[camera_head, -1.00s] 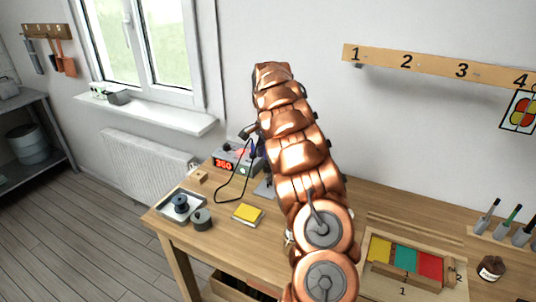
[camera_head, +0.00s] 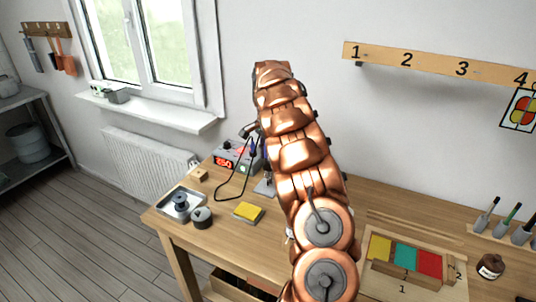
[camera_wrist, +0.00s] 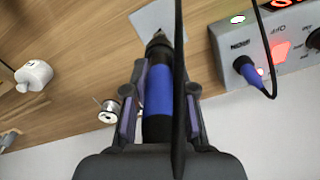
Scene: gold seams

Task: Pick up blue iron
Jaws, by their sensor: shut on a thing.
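The blue iron (camera_wrist: 158,92) has a blue band and a dark body. In the wrist view it lies lengthwise between the two fingers of my gripper (camera_wrist: 158,98), which is shut on it. A dark cable runs over it. In the head view my copper arm covers most of the iron and the gripper. The iron's far tip points at a light grey plate (camera_wrist: 155,22) on the table; I cannot tell whether they touch.
The grey soldering station (camera_head: 237,158) with a red display stands left of my arm, a black cable looping from it. A yellow sponge (camera_head: 248,212), a dark round pot (camera_head: 202,217) and a metal tray (camera_head: 170,207) lie near the left edge. Coloured tiles (camera_head: 404,256) lie in a wooden frame at right.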

